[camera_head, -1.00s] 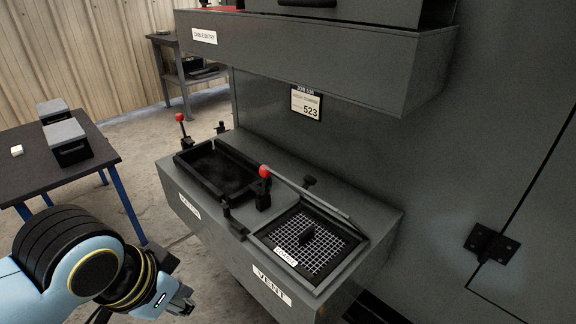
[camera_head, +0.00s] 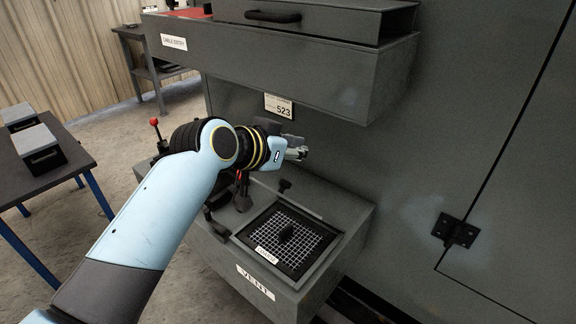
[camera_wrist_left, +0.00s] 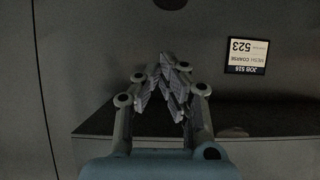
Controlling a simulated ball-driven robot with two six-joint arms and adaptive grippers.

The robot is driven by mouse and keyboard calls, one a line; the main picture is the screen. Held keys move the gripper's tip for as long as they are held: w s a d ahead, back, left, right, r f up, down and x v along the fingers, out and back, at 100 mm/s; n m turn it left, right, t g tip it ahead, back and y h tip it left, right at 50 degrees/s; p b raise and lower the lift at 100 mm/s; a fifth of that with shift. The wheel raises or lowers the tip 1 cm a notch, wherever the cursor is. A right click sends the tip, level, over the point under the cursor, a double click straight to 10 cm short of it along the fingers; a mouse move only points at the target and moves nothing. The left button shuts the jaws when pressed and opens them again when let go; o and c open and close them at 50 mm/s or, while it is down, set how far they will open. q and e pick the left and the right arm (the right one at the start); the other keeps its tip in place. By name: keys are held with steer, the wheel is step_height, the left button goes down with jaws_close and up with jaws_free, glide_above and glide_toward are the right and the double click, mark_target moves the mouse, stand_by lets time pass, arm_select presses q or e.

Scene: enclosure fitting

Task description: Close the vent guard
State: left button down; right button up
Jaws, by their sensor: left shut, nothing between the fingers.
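The vent guard looks like a black-framed wire mesh (camera_head: 305,240) with a dark oval knob at its middle and a white label on its front edge. It lies over the square vent opening in the grey ledge, above the VENT plate (camera_head: 255,282). I cannot tell whether it is seated fully. My left gripper (camera_head: 300,148) is above and behind the mesh, near the cabinet wall, apart from the guard. Its fingers are shut together and empty, as the left wrist view also shows (camera_wrist_left: 172,68). My left arm hides most of the neighbouring tray and clamp. My right gripper is not in view.
A black knob (camera_head: 284,186) stands behind the mesh. The job card (camera_head: 278,106) reads 523 and MESH COARSE in the wrist view. The cable entry box (camera_head: 300,70) overhangs the ledge. A table with grey boxes (camera_head: 38,148) stands at left.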

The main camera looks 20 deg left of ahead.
arm_select(q)
steer(key=shift+s+a+f+p, duration=0.2)
steer(key=shift+s+f, duration=0.2)
steer(key=shift+f, duration=0.2)
steer(key=shift+s+a+f+p, duration=0.1)
steer(key=shift+s+f+p, duration=0.1)
steer(key=shift+s+f, duration=0.3)
steer(key=shift+s+a+f, duration=0.1)
steer(key=shift+s+f, duration=0.1)
steer(key=shift+f, duration=0.25)
